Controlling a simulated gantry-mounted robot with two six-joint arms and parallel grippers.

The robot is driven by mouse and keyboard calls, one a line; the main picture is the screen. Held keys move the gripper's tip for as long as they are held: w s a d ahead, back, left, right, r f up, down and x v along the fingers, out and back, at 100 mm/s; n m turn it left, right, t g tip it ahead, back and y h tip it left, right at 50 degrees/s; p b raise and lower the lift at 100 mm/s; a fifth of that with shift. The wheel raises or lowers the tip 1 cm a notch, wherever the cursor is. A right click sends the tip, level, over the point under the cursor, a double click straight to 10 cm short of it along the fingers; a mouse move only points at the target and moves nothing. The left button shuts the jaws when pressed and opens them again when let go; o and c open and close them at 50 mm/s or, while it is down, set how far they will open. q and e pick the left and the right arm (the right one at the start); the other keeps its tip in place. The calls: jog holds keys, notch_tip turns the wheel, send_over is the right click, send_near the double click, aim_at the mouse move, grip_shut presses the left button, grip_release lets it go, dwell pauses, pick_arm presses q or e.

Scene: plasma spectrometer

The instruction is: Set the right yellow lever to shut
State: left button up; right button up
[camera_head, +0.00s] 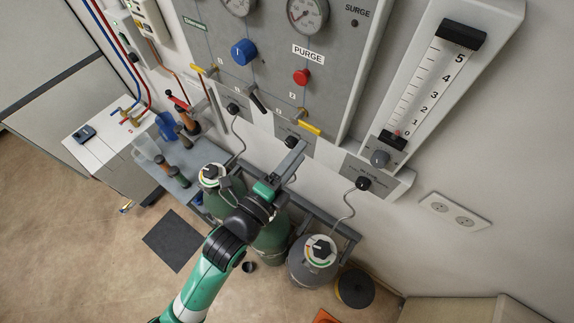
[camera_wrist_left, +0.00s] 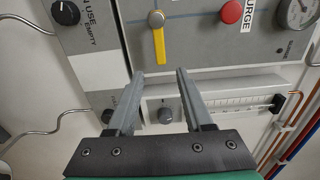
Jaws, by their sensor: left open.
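The right yellow lever (camera_head: 310,128) is on the lower edge of the grey panel (camera_head: 330,85), below the red PURGE knob (camera_head: 301,77). Its yellow bar points down and right in the head view. In the left wrist view the lever (camera_wrist_left: 159,45) hangs from a round grey hub, its free end in line with the gap between my fingertips. My left gripper (camera_head: 290,163) is open and empty, just below the lever in the head view. In the left wrist view its two fingers (camera_wrist_left: 159,76) stand apart, with no visible contact with the lever. My right gripper is not seen.
A second yellow lever (camera_head: 203,70) and a black lever (camera_head: 256,99) are farther left, near the blue knob (camera_head: 243,52). A flow meter (camera_head: 428,88) stands to the right. Gas cylinders (camera_head: 313,262) stand below. Black knobs (camera_head: 292,141) sit under the panel.

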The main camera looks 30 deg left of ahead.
pick_arm(q)
jog(key=s, duration=0.4)
jog(key=shift+s+a, duration=0.2)
jog(key=shift+s, duration=0.05)
